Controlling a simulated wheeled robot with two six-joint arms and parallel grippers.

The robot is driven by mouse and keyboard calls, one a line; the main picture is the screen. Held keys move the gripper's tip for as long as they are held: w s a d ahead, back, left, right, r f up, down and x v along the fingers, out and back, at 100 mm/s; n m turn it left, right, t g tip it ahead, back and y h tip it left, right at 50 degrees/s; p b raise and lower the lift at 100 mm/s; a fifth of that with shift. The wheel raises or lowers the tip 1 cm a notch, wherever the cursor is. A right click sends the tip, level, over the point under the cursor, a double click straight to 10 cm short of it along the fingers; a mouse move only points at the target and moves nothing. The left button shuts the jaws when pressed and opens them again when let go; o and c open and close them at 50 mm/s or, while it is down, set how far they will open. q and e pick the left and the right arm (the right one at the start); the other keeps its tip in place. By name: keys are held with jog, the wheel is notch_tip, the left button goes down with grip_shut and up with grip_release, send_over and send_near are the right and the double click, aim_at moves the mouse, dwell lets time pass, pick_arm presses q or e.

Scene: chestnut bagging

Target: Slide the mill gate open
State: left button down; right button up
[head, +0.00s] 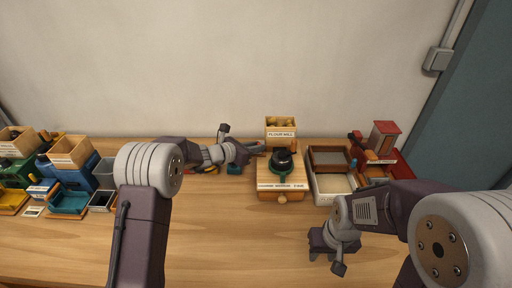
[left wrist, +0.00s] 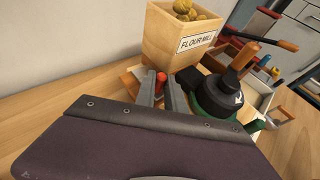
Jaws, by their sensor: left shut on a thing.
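The flour mill has a wooden hopper (head: 281,134) labelled "FLOUR MILL" with chestnuts in it; the hopper also shows in the left wrist view (left wrist: 165,45). In front of it a black and green grinder (head: 283,163) sits on a wooden base (head: 281,184) with a round front knob. A small red knob (left wrist: 161,78) stands beside the hopper's lower part; I take it as the gate's handle. My left gripper (left wrist: 160,92) is shut on this red knob, one finger on each side. My right gripper (head: 318,243) hangs over the table's front right; its fingers are too unclear to read.
A pale tray (head: 318,190) with compartments stands right of the mill, beside a red machine (head: 384,138). Several wooden boxes and coloured bins (head: 70,200) stand at the far left. The table's front middle (head: 235,235) is clear.

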dwell(0.5)
pick_arm(q)
jog(key=a, duration=0.2)
jog(key=shift+a, duration=0.35)
jog(key=c, duration=1.7)
grip_release()
jog(key=o, duration=0.3)
jog(key=shift+a, duration=0.2)
jog(key=b+v, duration=0.1)
jog(key=v, duration=0.8)
